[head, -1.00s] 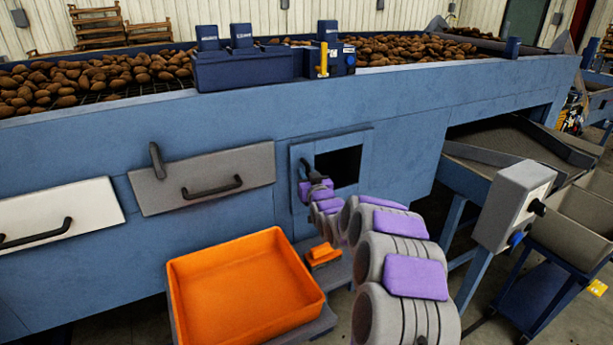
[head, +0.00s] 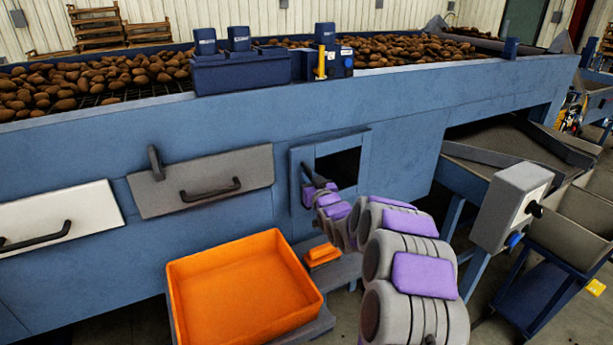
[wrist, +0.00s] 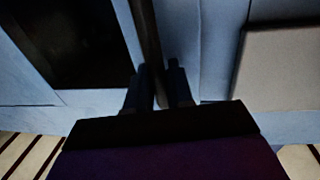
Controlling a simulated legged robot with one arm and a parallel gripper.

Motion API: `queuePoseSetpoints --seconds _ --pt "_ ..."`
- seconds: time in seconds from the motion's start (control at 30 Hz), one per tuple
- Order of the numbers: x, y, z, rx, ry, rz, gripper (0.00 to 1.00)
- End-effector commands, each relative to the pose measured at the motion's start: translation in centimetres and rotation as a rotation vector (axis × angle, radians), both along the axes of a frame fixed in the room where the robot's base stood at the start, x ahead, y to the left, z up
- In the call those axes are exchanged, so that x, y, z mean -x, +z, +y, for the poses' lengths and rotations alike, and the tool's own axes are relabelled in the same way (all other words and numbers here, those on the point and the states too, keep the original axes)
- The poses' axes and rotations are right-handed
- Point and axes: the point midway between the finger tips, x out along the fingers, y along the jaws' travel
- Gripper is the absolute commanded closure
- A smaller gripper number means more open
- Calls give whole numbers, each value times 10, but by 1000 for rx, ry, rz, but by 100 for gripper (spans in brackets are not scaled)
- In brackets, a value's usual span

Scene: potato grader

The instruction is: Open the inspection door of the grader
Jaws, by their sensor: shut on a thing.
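The inspection door (head: 300,200) is a blue square panel on the grader's front with a dark rectangular area (head: 340,167) in it; I cannot tell whether that is a window or a gap. A dark bar handle (head: 307,171) sits on its left part. My gripper (head: 316,183) is at this handle in the head view, partly hidden by its own wrist. In the wrist view, my gripper (wrist: 158,72) has a finger on each side of the dark handle bar (wrist: 147,35) and is shut on it. The dark area (wrist: 72,40) lies to the left there.
An orange bin (head: 240,290) stands low in front, with a small orange object (head: 322,254) beside it. A grey drawer panel (head: 205,178) with a handle is left of the door. A grey control box (head: 510,205) stands at the right. Potatoes (head: 100,80) lie on top.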

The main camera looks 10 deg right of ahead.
Motion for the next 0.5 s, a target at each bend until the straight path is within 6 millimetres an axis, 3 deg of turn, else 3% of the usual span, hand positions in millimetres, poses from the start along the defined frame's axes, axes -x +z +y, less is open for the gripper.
queuePoseSetpoints --seconds 0.5 --pt "66 5 -59 0 289 9 100"
